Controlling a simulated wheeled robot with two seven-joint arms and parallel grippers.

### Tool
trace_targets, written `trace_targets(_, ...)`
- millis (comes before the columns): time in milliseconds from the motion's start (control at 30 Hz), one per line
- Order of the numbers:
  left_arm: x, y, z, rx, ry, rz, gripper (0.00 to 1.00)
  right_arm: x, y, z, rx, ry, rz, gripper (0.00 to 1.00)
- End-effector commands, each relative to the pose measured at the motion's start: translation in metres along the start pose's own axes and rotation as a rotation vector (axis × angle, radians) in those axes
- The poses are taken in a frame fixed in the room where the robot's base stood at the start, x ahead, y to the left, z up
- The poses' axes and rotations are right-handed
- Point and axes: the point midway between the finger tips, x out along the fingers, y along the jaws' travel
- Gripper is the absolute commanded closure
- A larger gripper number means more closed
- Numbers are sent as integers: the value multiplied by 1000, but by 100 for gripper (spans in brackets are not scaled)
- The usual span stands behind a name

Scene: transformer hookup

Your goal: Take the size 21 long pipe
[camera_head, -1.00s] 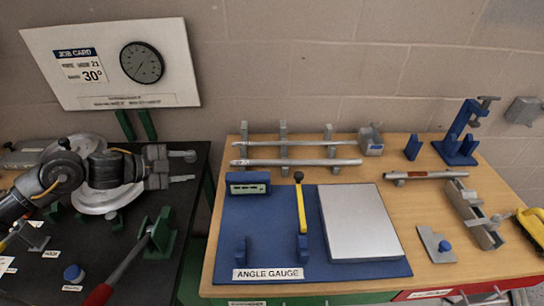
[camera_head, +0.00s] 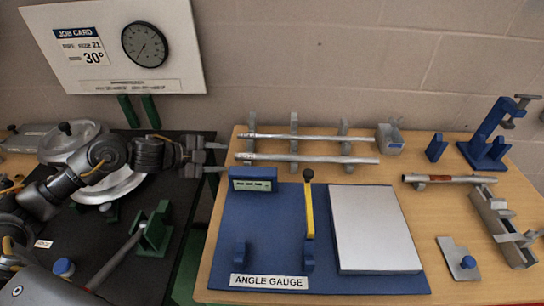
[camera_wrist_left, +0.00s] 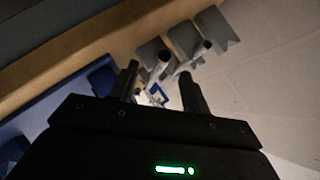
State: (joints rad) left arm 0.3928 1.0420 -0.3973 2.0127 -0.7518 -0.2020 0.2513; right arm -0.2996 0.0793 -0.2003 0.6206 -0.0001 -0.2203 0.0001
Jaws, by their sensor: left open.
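Two long grey pipes lie side by side across upright rack holders on the wooden table. The back pipe (camera_head: 310,138) looks thinner than the front pipe (camera_head: 310,159). Small marks near their left ends are too small to read, so I cannot tell which is size 21. My left gripper (camera_head: 218,157) is open and empty, just left of the pipes' left ends, at about the front pipe's level in the picture. In the left wrist view, the open fingers (camera_wrist_left: 161,88) point toward the pipe ends (camera_wrist_left: 160,68). My right gripper is not in view.
The job card board (camera_head: 110,45) reads size 21 and 30°. In front of the rack lies a blue angle gauge board (camera_head: 240,225) with a yellow lever (camera_head: 309,212). A short pipe (camera_head: 450,179) and a blue clamp stand (camera_head: 490,140) are at right.

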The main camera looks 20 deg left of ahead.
Motion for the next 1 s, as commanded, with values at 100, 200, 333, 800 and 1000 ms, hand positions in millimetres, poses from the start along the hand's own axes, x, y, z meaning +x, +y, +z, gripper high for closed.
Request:
trace_targets(100,3,-1,-1,-1,1,-1,53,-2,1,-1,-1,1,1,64)
trace_targets(200,16,-6,-4,-3,3,-2,53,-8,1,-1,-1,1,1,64)
trace_targets(333,36,-8,-4,-3,3,-1,53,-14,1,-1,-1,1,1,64)
trace_targets(800,52,-6,-2,0,0,0,61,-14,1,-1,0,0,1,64)
trace_targets(1000,52,-6,-2,0,0,0,87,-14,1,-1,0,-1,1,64)
